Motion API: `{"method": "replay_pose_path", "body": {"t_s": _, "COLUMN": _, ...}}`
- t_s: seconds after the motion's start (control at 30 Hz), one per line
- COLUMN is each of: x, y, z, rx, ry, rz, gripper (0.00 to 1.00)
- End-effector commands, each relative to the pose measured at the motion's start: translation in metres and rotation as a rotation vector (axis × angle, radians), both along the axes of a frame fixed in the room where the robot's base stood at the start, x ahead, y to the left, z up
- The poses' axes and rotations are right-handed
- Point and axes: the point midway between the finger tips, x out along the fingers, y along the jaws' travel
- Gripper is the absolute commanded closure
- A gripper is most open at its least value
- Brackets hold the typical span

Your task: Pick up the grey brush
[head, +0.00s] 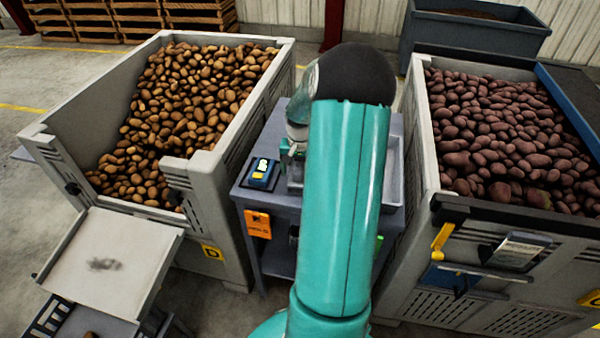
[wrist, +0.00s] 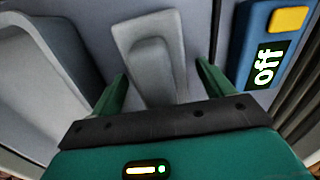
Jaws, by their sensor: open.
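The grey brush (wrist: 152,52) appears in the wrist view as a light grey block with a raised, narrower grip, lying on the blue-grey work stand. I cannot make it out in the head view, where my arm covers much of the stand. My gripper (wrist: 162,70) is open, with one green finger on each side of the brush's near part. Whether the fingers touch it cannot be told. In the head view my gripper (head: 291,150) shows only partly, low over the stand beside the tray.
A blue device (head: 262,174) with a yellow button stands close by on the stand (head: 283,202); its screen reads "off" in the wrist view (wrist: 268,50). A pale grey tray (head: 394,180) lies on the other side. Large potato crates flank the stand, left (head: 222,187) and right (head: 421,150).

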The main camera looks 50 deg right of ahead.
Motion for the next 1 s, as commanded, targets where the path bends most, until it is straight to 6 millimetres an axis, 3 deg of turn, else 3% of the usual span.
{"method": "replay_pose_path", "body": {"t_s": 0.27, "x": 0.0, "y": 0.0, "z": -0.005, "rx": -0.001, "ry": 0.0, "rz": 0.0, "gripper": 0.2}}
{"method": "replay_pose_path", "body": {"t_s": 0.53, "x": 0.0, "y": 0.0, "z": -0.004, "rx": -0.001, "ry": 0.0, "rz": 0.0, "gripper": 0.73}}
{"method": "replay_pose_path", "body": {"t_s": 0.83, "x": 0.0, "y": 0.0, "z": -0.002, "rx": -0.002, "ry": -0.001, "rz": 0.0, "gripper": 0.73}}
{"method": "replay_pose_path", "body": {"t_s": 1.0, "x": 0.001, "y": -0.001, "z": 0.009, "rx": -0.004, "ry": -0.002, "rz": 0.0, "gripper": 0.73}}
